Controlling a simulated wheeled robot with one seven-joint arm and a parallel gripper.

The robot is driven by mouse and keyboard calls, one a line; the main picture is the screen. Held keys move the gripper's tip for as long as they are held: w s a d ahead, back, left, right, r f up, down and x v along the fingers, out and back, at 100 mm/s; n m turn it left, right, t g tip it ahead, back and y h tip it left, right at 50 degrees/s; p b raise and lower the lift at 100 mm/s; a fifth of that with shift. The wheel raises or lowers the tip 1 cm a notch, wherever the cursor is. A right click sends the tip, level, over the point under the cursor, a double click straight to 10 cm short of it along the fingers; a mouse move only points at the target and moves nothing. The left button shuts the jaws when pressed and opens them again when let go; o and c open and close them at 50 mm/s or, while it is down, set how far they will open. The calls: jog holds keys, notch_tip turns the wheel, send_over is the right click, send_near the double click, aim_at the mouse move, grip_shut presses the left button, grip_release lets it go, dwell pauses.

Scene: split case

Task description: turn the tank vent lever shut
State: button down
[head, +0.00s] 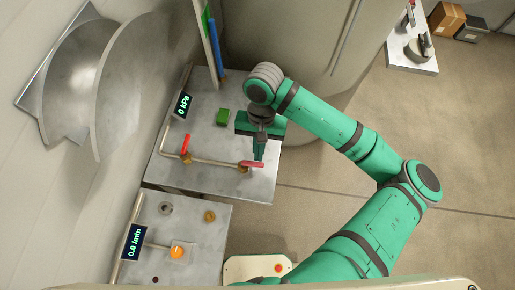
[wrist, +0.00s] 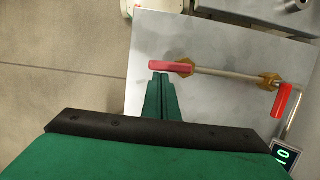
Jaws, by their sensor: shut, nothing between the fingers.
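Two red levers sit on brass valves along one pipe on a grey metal panel; no label shows which is the tank vent. The right-hand lever (head: 252,164) lies roughly in line with the pipe; it also shows in the wrist view (wrist: 172,67). The left-hand lever (head: 185,144) stands crosswise to the pipe and shows at the right in the wrist view (wrist: 282,100). My gripper (head: 259,156) is shut and empty, pointing down beside the right-hand lever. In the wrist view its fingertips (wrist: 162,79) are just short of that lever; whether they touch is unclear.
A display (head: 183,106) reads 0 kPa, and a green block (head: 222,117) sits on the same panel. A lower panel (head: 215,240) carries an orange knob (head: 177,252) and a 0.0 l/min display (head: 133,242). A large tank (head: 300,50) stands behind my arm. Open floor lies right.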

jog(key=shift+s, duration=0.1)
dwell(0.6)
jog(key=v, duration=1)
